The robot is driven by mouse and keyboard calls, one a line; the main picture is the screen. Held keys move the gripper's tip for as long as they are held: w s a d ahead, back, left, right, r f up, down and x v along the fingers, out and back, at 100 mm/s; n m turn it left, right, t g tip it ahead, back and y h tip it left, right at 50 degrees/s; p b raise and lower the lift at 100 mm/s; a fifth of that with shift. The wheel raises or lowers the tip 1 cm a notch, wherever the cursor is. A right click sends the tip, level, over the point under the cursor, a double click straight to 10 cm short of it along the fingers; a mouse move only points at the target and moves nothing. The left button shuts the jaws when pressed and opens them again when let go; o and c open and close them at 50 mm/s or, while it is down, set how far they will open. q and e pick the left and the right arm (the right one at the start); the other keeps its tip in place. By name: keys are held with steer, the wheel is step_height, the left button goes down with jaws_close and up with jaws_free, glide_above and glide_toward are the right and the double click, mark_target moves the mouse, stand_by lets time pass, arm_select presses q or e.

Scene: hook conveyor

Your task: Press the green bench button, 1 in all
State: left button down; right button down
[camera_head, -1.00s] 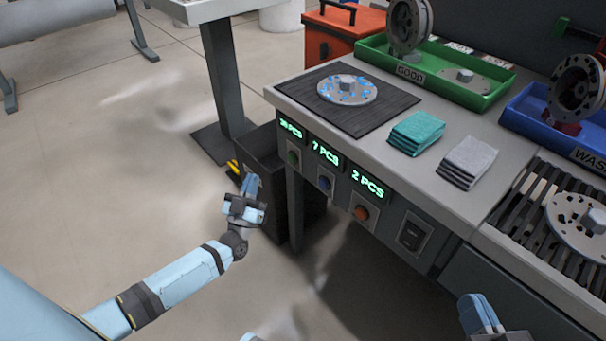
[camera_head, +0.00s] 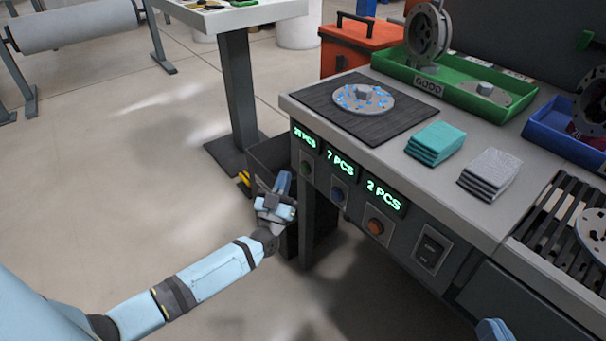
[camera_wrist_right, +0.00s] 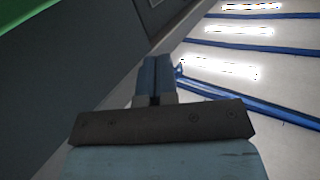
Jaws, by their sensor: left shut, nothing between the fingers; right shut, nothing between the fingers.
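The green bench button (camera_head: 306,168) sits on the bench's front panel at its left end, under the leftmost lit counter (camera_head: 305,137).
A dark bin (camera_head: 270,160) stands beside the bench leg, behind my left gripper. A black switch (camera_head: 431,250) is on the panel further right. On the bench are a dark mat (camera_head: 400,119) with a flanged part, teal cloths (camera_head: 436,143) and grey cloths (camera_head: 489,173). Open floor lies left.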

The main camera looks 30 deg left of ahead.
mark_target(304, 168)
arm_select(q)
steer(key=shift+w+d, duration=0.25)
steer(key=shift+w, duration=0.3)
steer(key=shift+w+d, duration=0.25)
steer(key=shift+w, duration=0.3)
steer(key=shift+w, duration=0.1)
stand_by(1.2)
steer(key=shift+w+d, duration=0.15)
steer(key=shift+w, duration=0.1)
steer(key=shift+w+d, duration=0.15)
steer(key=shift+w, duration=0.25)
stand_by(0.6)
stand_by(0.3)
steer(key=shift+s+a+p, duration=0.3)
steer(key=shift+s+p, duration=0.2)
steer(key=shift+s, duration=0.3)
